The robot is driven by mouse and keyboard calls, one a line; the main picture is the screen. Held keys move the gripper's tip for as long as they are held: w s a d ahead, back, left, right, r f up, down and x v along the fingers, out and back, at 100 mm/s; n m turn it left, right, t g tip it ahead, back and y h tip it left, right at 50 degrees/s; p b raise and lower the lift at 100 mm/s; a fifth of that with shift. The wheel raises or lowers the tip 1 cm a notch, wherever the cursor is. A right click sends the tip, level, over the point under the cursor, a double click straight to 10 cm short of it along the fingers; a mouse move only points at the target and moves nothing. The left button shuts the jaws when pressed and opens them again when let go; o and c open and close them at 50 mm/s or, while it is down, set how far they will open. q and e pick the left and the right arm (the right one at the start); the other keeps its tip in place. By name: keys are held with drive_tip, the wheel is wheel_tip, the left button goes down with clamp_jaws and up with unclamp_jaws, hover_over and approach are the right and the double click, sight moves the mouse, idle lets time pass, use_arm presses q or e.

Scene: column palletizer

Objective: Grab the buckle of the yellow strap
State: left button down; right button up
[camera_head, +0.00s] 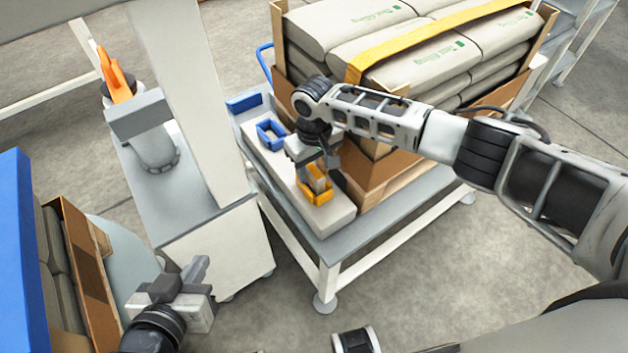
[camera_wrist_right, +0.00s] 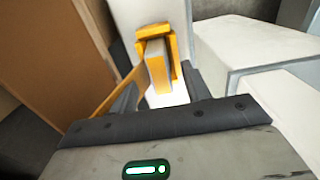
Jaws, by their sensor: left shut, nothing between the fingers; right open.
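The yellow buckle (camera_head: 316,197) is an upright frame on the light block at the near edge of the cart, with a grey piece inside it. It also shows in the right wrist view (camera_wrist_right: 169,40), just ahead of the fingers. The yellow strap (camera_head: 420,38) runs over the stacked bags; a length of it (camera_wrist_right: 118,97) shows beside the left finger in the wrist view. My right gripper (camera_head: 318,172) is open, pointing down at the buckle; whether it touches cannot be told. My left gripper (camera_head: 200,268) is shut and empty at lower left, away from the buckle.
Boxed grey bags (camera_head: 350,25) fill the cart (camera_head: 385,219) to the right. A white column (camera_head: 185,90) and more boxed bags (camera_head: 90,275) stand left. Floor in front of the cart is clear.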

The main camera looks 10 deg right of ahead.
wheel_tip(320, 180, down, 2)
drive_tip(key=shift+f, duration=0.1)
clamp_jaws()
